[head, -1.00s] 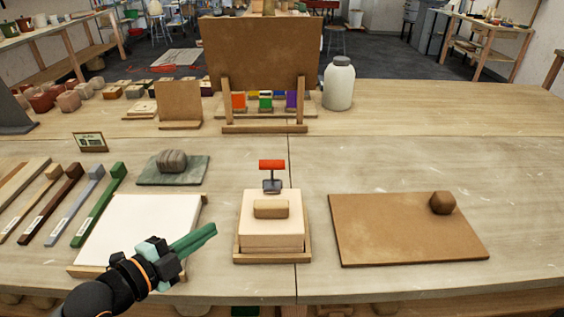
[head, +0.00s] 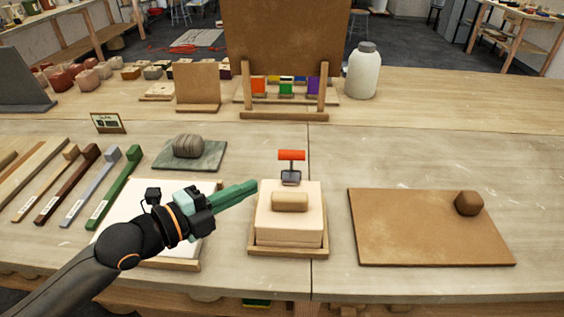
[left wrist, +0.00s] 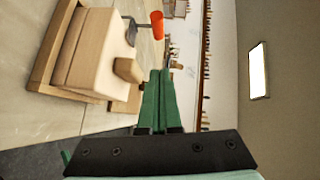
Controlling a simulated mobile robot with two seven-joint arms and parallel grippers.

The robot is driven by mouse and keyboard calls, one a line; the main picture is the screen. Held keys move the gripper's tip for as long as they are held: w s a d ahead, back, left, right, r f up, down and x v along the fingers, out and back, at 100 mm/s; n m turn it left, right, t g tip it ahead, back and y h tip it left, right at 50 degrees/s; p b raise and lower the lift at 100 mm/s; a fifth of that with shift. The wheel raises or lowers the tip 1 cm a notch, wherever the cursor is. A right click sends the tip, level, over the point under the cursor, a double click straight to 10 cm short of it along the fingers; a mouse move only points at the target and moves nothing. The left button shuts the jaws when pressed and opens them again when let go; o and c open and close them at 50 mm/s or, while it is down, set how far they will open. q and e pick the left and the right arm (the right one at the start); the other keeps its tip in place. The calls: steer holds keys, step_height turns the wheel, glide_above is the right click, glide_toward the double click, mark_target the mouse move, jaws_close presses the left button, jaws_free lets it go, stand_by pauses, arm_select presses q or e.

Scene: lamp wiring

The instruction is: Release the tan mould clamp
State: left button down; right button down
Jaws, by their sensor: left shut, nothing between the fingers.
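The tan mould (head: 289,225) is a pale two-layer block with a rounded tan grip (head: 290,201) on top. It sits in a shallow wooden tray (head: 289,252). The clamp's orange-red handle (head: 291,155) stands upright at the mould's back edge, on a grey metal bracket (head: 291,178). The left wrist view shows the mould (left wrist: 90,55) sideways, with the red handle (left wrist: 157,24) beyond it. My left gripper (head: 252,187), with green fingers, is shut and empty. Its tips are by the mould's left side, apart from the handle. My right gripper is not in view.
A white board (head: 120,215) lies under my left arm. A brown board (head: 430,245) with a brown lump (head: 468,203) lies right of the mould. Coloured tools, a grey stone on a slab (head: 205,157) and an upright brown panel (head: 285,50) stand around. Bare table lies between mould and brown board.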

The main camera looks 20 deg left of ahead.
arm_select(q)
steer(key=p, duration=0.2)
glide_toward(296, 158)
steer(key=d, duration=0.1)
steer(key=w+d, duration=0.2)
steer(key=d, duration=0.1)
steer(key=shift+r, duration=0.1)
steer(key=shift+w+a+f, duration=0.15)
steer(key=shift+w+a, duration=0.05)
steer(key=shift+w, duration=0.25)
steer(key=shift+w+a+f, duration=0.15)
steer(key=shift+w+a, duration=0.1)
steer(key=shift+w, duration=0.25)
steer(key=shift+w+a+f, duration=0.15)
steer(key=shift+w, duration=0.45)
